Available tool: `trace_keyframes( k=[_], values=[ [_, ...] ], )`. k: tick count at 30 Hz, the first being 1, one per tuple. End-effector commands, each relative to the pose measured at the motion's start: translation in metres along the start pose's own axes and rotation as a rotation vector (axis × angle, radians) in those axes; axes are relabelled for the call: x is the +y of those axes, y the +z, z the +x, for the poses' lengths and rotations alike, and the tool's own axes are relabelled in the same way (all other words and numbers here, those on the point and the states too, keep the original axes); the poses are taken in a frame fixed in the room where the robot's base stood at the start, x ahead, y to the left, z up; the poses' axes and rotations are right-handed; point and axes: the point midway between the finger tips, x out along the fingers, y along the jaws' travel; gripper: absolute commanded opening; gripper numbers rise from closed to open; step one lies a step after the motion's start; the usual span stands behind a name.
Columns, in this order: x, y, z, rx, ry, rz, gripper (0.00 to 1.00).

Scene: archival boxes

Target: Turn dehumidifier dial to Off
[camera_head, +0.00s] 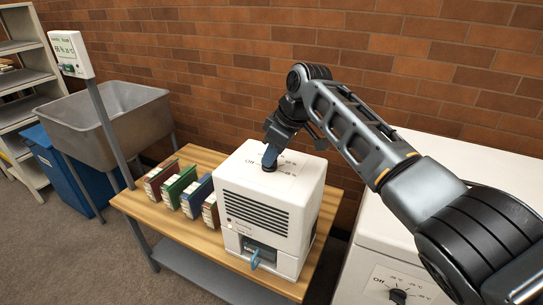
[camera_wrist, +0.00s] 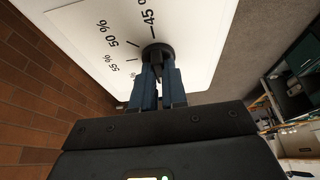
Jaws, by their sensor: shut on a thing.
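The white dehumidifier (camera_head: 288,217) stands on a wooden table. Its black dial (camera_head: 269,167) is on the top face, with "Off" and percent marks printed around it. In the wrist view the dial (camera_wrist: 157,52) shows near the marks 45 %, 50 % and 55 %; its pointer is partly hidden by my fingers, so I cannot tell its exact setting. My gripper (camera_head: 270,154) reaches down from above, and its blue fingers are shut on the dial's grip. The fingers also show in the wrist view (camera_wrist: 159,80).
Several archival boxes (camera_head: 182,186) stand on the wooden table (camera_head: 140,207) left of the dehumidifier. A white appliance with its own "Off" dial (camera_head: 398,296) stands at the right. A grey sink (camera_head: 110,125), a display on a post (camera_head: 70,54) and a brick wall lie behind.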

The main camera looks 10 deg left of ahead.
Motion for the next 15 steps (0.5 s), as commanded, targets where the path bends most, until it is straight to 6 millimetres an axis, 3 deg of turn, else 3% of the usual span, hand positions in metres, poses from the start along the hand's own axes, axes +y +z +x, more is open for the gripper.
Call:
trace_keyframes(
  k=[11,12,15],
  values=[
    [-0.0003,0.0003,0.0003,-0.001,-0.002,-0.006,0.0],
    [-0.0003,0.0003,0.0003,-0.001,-0.002,-0.006,0.15],
    [-0.0002,0.0002,0.0003,-0.001,-0.002,-0.005,0.25]
  ],
)
